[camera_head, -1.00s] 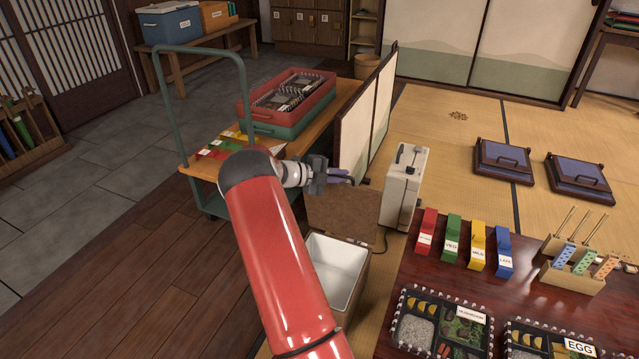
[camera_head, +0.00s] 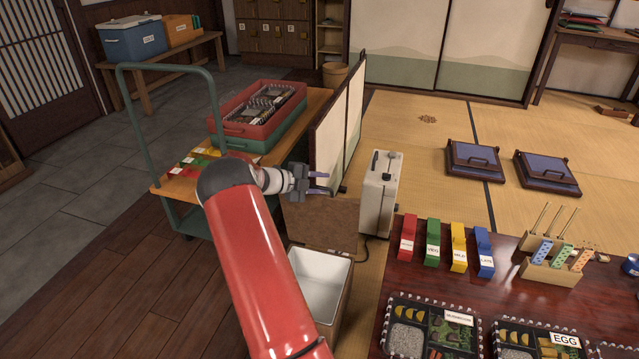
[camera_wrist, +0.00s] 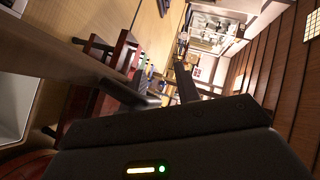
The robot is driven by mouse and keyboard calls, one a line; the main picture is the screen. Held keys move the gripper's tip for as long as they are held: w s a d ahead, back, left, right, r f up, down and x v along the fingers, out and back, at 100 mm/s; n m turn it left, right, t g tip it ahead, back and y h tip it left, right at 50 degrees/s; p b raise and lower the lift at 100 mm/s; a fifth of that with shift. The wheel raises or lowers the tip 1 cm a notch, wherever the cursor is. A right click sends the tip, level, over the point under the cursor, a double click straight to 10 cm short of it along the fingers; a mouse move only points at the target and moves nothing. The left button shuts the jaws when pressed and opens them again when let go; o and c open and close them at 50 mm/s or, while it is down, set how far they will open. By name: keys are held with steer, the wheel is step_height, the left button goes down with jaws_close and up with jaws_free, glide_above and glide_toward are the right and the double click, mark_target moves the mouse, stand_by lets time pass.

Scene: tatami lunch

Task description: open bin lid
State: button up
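The bin (camera_head: 346,290) stands on the floor left of the dark red table, its white inside uncovered. Its brown lid (camera_head: 322,225) stands raised at the bin's far side. My gripper (camera_head: 322,183) is just above the lid's top edge, with its fingers apart and nothing seen between them. I cannot tell whether a finger touches the lid. In the wrist view, the bin's white inside (camera_wrist: 14,108) shows at the left edge, and a dark finger (camera_wrist: 185,84) points away from the camera. My red arm hides part of the bin's near left side.
A folding screen (camera_head: 338,125) stands behind the lid, and a whitish case (camera_head: 379,195) stands to its right. A cart (camera_head: 165,185) with stacked crates is to the left. The table (camera_head: 370,335) with lunch boxes is at right. Wooden floor at lower left is clear.

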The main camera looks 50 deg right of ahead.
steer(key=v, duration=0.8)
steer(key=shift+w, duration=0.1)
steer(key=shift+w+a+r, duration=0.1)
steer(key=shift+w+r, duration=0.05)
steer(key=w+a+r, duration=0.4)
steer(key=r, duration=0.1)
steer(key=shift+w+a+r, duration=0.3)
steer(key=shift+w+r, duration=0.05)
stand_by(0.7)
stand_by(0.4)
